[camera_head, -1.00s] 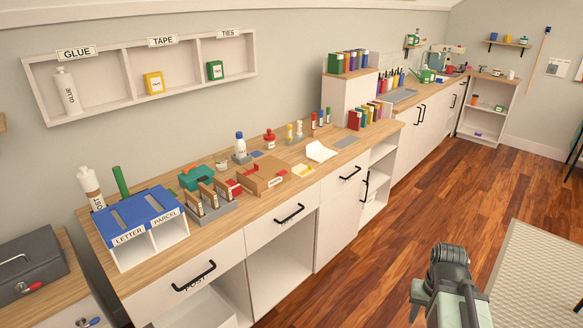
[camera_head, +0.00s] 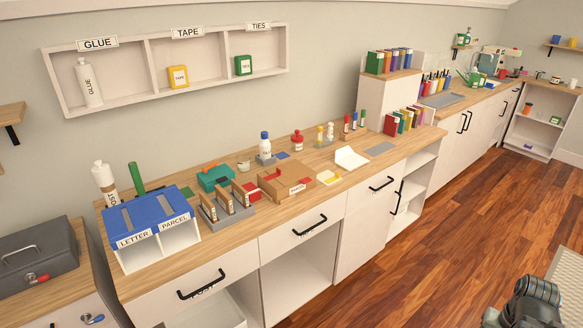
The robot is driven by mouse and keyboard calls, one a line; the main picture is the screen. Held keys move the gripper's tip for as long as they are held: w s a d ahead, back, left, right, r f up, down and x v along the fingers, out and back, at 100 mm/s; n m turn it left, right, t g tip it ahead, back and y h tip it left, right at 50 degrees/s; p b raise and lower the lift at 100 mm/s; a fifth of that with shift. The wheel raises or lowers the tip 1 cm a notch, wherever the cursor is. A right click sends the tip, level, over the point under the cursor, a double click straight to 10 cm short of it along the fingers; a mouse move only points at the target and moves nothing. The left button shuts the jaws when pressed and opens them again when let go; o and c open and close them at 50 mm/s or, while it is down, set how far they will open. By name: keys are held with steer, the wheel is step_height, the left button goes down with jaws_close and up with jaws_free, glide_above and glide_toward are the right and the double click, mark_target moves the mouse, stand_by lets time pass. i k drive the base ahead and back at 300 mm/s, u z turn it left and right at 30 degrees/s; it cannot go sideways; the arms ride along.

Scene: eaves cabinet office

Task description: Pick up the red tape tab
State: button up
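A small red piece (camera_head: 272,175) shows on the open brown cardboard parcel box (camera_head: 298,190) on the long wooden counter; it may be the red tape tab, but it is too small to be sure. A flat red item (camera_head: 251,190) lies just left of the box, beside the grey rack. Part of my arm shows at the bottom right corner, over the floor and well apart from the counter. My gripper's fingers cannot be made out.
A blue-topped letter and parcel sorter (camera_head: 152,215) stands at the counter's left end. The wood floor (camera_head: 430,255) in front is clear.

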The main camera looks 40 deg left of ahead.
mark_target(278, 170)
steer(key=u, duration=0.05)
steer(key=i, duration=2.55)
steer(key=u, duration=4.2)
steer(key=i, duration=1)
steer(key=z, duration=0.1)
